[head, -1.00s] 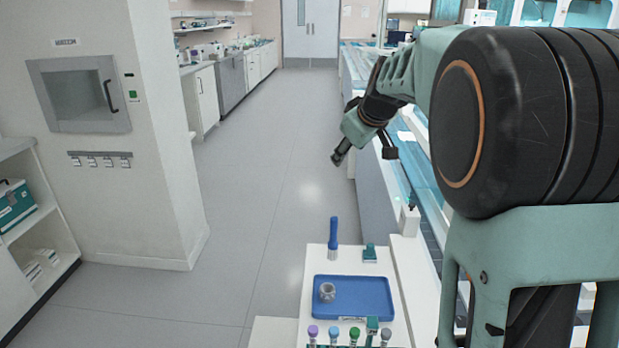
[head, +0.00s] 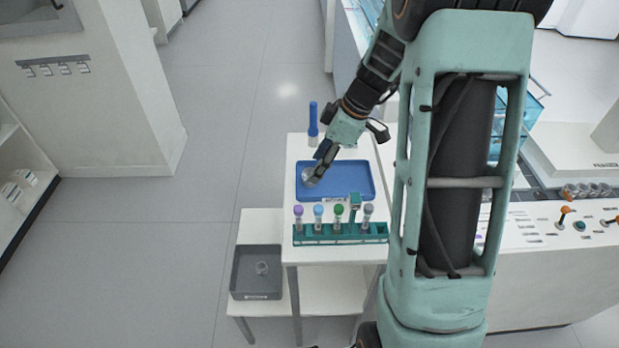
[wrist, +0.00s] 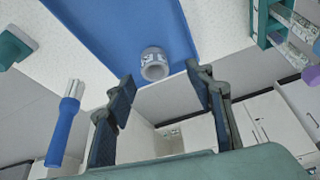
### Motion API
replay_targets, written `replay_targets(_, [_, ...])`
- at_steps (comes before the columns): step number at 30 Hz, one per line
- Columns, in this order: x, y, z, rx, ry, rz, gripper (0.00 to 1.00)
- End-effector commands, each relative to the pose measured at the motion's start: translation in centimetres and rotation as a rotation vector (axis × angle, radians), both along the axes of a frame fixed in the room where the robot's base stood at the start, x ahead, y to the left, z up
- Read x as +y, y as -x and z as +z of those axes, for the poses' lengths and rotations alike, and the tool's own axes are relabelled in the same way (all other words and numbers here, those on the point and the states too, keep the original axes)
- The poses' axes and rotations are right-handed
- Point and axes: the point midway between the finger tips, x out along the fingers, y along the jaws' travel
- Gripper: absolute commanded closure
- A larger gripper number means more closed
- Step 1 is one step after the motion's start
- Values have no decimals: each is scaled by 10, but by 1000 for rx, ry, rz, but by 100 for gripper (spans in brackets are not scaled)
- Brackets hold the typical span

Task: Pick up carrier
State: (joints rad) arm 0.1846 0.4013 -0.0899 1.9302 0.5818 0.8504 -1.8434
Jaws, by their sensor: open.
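The carrier, a small grey ring-shaped puck (head: 307,175) with dark markings, sits in the left part of the blue tray (head: 350,193). In the wrist view the carrier (wrist: 154,64) lies on the tray's blue floor (wrist: 110,30), near its edge, with its round opening visible. My gripper (head: 320,163) is over the left part of the tray, partly covering the carrier. In the wrist view my gripper (wrist: 160,76) is open, with the carrier just beyond and between its fingertips. I see no finger clearly touching it.
A green rack (head: 340,233) with several capped tubes stands in front of the tray. A blue-topped tube (head: 313,125) stands behind it, left of the arm. A grey bin (head: 238,283) with a ring-like piece inside sits lower left. Floor to the left is clear.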

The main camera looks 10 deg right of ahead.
Motion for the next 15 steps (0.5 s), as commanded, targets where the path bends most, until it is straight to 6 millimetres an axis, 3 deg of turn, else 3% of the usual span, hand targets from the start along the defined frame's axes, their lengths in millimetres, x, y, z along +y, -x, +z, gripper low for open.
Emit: replay_targets(15, [19, -16, -48, 0, 1, 0, 51])
